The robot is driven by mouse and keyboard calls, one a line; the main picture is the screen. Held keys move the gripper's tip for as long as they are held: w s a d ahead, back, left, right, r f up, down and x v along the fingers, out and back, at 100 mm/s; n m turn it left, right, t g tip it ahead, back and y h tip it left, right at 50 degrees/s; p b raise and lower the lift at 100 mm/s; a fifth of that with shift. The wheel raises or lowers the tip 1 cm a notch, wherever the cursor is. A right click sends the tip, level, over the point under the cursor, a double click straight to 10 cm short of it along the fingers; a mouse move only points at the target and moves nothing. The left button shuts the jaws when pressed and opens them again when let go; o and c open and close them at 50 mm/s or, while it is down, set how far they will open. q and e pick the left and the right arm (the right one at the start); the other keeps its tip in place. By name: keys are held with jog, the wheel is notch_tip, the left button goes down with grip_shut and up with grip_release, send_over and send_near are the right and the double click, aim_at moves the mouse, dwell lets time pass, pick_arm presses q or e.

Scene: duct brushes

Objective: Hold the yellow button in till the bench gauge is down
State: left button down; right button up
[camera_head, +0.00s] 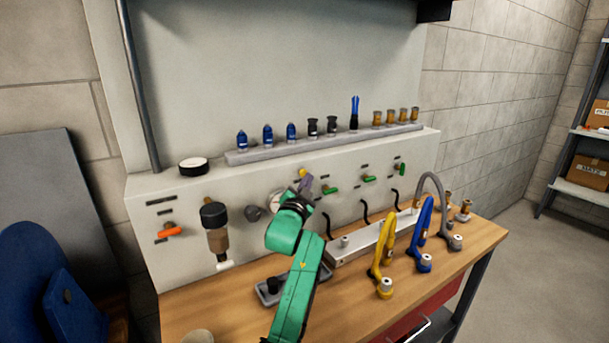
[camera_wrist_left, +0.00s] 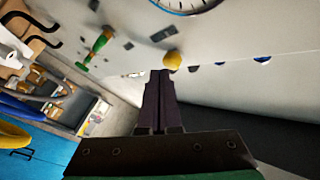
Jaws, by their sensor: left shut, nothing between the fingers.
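The yellow button (camera_head: 302,172) is a small round knob on the front of the bench's pale panel. It also shows in the left wrist view (camera_wrist_left: 172,59), just beyond my fingertips and slightly to their right. My left gripper (camera_head: 306,181) has dark purple fingers, shut and empty, pointing at the panel close to the button. In the left wrist view its tips (camera_wrist_left: 161,73) nearly meet the button's edge; I cannot tell whether they touch. The bench gauge (camera_head: 274,203) is a white dial partly hidden by my green arm. Only its rim (camera_wrist_left: 185,10) shows at the wrist view's top; its needle is unreadable.
Green valve handles (camera_head: 331,190) sit right of the button. An orange handle (camera_head: 169,230) and a brown-bowled filter (camera_head: 216,232) are at left. Yellow (camera_head: 379,262) and blue (camera_head: 423,232) hoses stand on the wooden bench. A ledge (camera_head: 250,155) with several fittings runs above.

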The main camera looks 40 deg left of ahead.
pick_arm(q)
jog(key=shift+w+a, duration=0.15)
jog(key=shift+a, duration=0.35)
dwell(0.5)
dwell(1.7)
jog(key=shift+s+d, duration=0.3)
jog(key=shift+d, duration=0.6)
jog(key=d, duration=0.2)
jog(key=s+d, duration=0.1)
jog(key=d, duration=0.1)
jog(key=shift+s+d, duration=0.2)
jog(key=shift+d, duration=0.2)
jog(key=shift+f, duration=0.1)
